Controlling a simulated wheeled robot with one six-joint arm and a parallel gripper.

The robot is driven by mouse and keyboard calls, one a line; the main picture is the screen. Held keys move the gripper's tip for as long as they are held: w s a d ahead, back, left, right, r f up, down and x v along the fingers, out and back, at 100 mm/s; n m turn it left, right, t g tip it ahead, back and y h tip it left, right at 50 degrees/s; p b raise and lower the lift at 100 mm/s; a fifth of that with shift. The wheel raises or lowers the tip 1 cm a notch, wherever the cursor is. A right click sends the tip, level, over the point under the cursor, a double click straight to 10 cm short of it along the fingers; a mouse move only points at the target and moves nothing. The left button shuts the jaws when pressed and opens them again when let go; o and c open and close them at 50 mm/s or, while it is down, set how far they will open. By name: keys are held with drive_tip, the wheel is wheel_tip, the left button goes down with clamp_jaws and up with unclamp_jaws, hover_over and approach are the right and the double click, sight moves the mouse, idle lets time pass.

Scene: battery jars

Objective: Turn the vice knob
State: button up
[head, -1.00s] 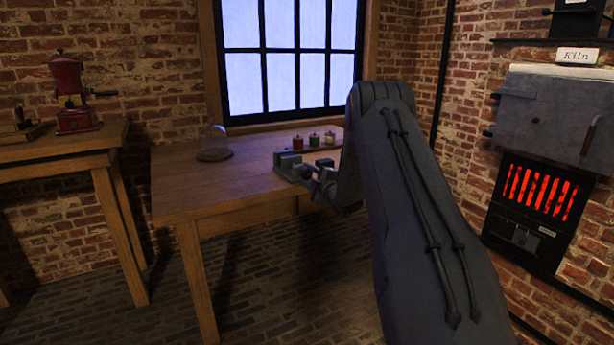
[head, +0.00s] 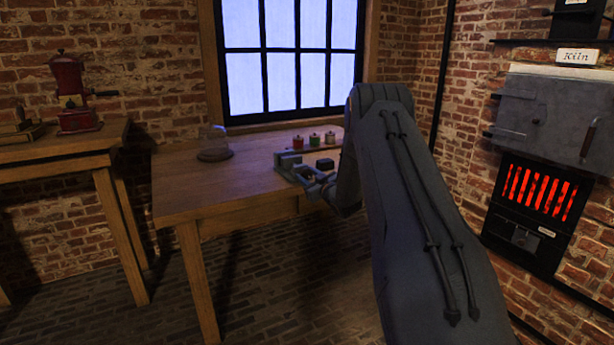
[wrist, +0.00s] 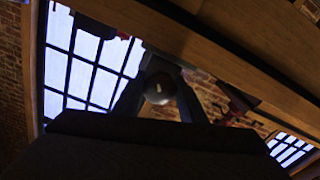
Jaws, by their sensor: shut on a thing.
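The grey vice (head: 287,162) is fixed at the front right edge of the wooden table in the head view. My gripper (head: 318,187) is at the vice's front side, just off the table edge. In the wrist view a round, greyish knob (wrist: 159,90) sits between my two dark fingers, with a small bright spot on it. My gripper is shut on this knob. The screw behind the knob and the exact finger contact are hidden.
The wooden table (head: 200,185) holds a glass dome (head: 213,145), several small jars (head: 315,140) and a dark block (head: 325,164). A red grinder (head: 72,95) stands on the left table. A kiln (head: 550,115) with a glowing grate is on the right wall.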

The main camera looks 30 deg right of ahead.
drive_tip(key=m+p, duration=0.1)
drive_tip(key=m, duration=0.5)
drive_tip(key=shift+a+m, duration=0.1)
drive_tip(key=shift+m, duration=0.2)
drive_tip(key=m, duration=0.6)
drive_tip(key=shift+a+p, duration=0.1)
drive_tip(key=shift+p, duration=0.3)
drive_tip(key=m+p, duration=0.1)
drive_tip(key=m, duration=0.5)
drive_tip(key=shift+r+m, duration=0.1)
drive_tip(key=shift+m, duration=0.3)
drive_tip(key=m, duration=0.6)
drive_tip(key=shift+a+r+p, duration=0.1)
drive_tip(key=shift+p, duration=0.3)
drive_tip(key=shift+m, duration=0.3)
drive_tip(key=o, duration=1.1)
drive_tip(key=shift+c, duration=0.2)
